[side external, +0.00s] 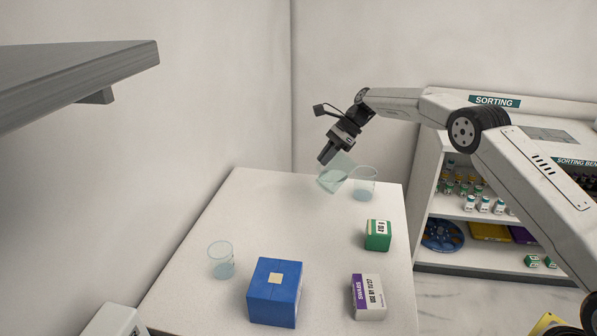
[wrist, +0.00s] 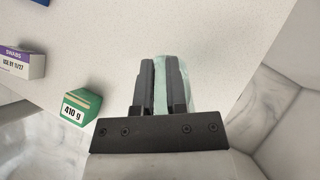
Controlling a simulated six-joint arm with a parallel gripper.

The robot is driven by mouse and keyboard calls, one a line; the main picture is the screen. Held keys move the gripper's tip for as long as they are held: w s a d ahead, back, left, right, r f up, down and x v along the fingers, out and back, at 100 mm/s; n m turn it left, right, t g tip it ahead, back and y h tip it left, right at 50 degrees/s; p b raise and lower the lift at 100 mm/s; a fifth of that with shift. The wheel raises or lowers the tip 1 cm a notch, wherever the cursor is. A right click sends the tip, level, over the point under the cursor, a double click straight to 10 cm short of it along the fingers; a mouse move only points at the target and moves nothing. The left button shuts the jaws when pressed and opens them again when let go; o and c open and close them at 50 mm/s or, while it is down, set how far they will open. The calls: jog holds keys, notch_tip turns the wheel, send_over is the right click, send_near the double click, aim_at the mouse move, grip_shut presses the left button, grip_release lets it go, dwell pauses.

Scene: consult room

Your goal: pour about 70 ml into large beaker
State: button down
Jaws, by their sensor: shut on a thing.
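My gripper (side external: 326,157) is shut on a clear greenish beaker (side external: 335,174) and holds it tilted above the far part of the table. In the wrist view my gripper's fingers (wrist: 160,75) hide much of this held beaker (wrist: 180,65). A second clear beaker (side external: 365,184) stands upright on the table just right of the held one, overlapping it in the picture; I cannot tell whether they touch. It looks bluish near its bottom. A third clear beaker (side external: 221,262) stands at the near left with a bluish lower part. I cannot tell which beaker is the large one, and no stream shows.
On the white table (side external: 320,235) stand a green box (side external: 378,236), a blue box (side external: 274,294) and a white-purple swabs box (side external: 368,297). A grey shelf (side external: 75,75) juts out at upper left. The middle of the table is clear.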

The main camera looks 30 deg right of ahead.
jog(key=shift+s+d+r+t+y, duration=0.1)
jog(key=shift+d+r+t+y, duration=0.1)
jog(key=shift+d+r+y, duration=0.45)
jog(key=shift+s+d+r+t+y, duration=0.1)
jog(key=shift+d+r+t+y, duration=0.2)
jog(key=shift+r+y, duration=0.6)
jog(key=shift+d+f, duration=0.1)
jog(key=shift+d, duration=0.05)
jog(key=shift+s+d+r+y+p, duration=0.2)
jog(key=shift+d+r+y, duration=0.3)
jog(key=shift+y, duration=0.25)
jog(key=shift+s+d+r+y+p, duration=0.1)
jog(key=shift+d+r+y+p, duration=0.1)
jog(key=shift+d+r+y, duration=0.4)
dwell(0.8)
jog(key=shift+d+y, duration=0.35)
jog(key=shift+y, duration=0.05)
dwell(0.3)
jog(key=shift+a, duration=0.1)
jog(key=a+f+h, duration=0.2)
jog(key=a+h, duration=0.1)
jog(key=shift+w+f, duration=0.15)
jog(key=shift+w, duration=0.15)
jog(key=shift+f+h, duration=0.2)
jog(key=shift+h, duration=0.2)
jog(key=shift+a, duration=0.15)
jog(key=shift+w+a+f+g+h, duration=0.1)
jog(key=shift+a+f+g+h, duration=0.25)
jog(key=shift+f+h, duration=0.4)
